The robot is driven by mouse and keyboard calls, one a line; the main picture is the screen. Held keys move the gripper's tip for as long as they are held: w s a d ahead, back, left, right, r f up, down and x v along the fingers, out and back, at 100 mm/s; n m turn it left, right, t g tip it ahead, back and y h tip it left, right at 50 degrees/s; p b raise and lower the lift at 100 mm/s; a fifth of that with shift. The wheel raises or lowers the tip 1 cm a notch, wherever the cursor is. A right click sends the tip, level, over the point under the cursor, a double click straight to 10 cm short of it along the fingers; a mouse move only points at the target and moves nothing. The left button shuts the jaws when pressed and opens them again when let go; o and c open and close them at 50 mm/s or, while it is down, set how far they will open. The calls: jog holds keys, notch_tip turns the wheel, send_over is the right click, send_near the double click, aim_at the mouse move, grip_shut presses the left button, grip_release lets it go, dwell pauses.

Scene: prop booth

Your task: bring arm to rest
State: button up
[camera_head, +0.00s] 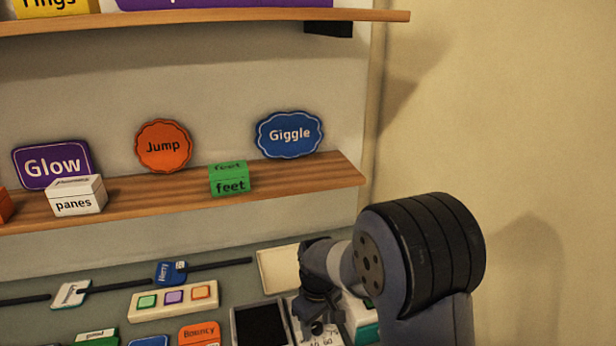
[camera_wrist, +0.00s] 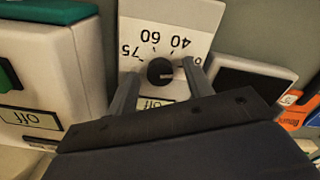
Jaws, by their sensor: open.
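My gripper (camera_wrist: 160,88) is open in the wrist view, its two fingers apart on either side of a black knob (camera_wrist: 161,72). The knob sits on a white dial panel (camera_wrist: 188,18) marked with numbers such as 75, 60 and 40. I cannot tell whether the fingers touch the knob. In the head view my arm reaches down at the lower right, and my gripper (camera_head: 318,312) is small and dark over the dial panel (camera_head: 332,338), hiding much of it.
A white box with a green part (camera_wrist: 40,70) stands left of the dial in the wrist view; a dark-screened panel (camera_wrist: 245,82) is at right. In the head view, a three-button strip (camera_head: 173,299) lies left of my gripper. A wooden shelf (camera_head: 310,178) with signs and blocks runs above.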

jog(key=shift+n, duration=0.5)
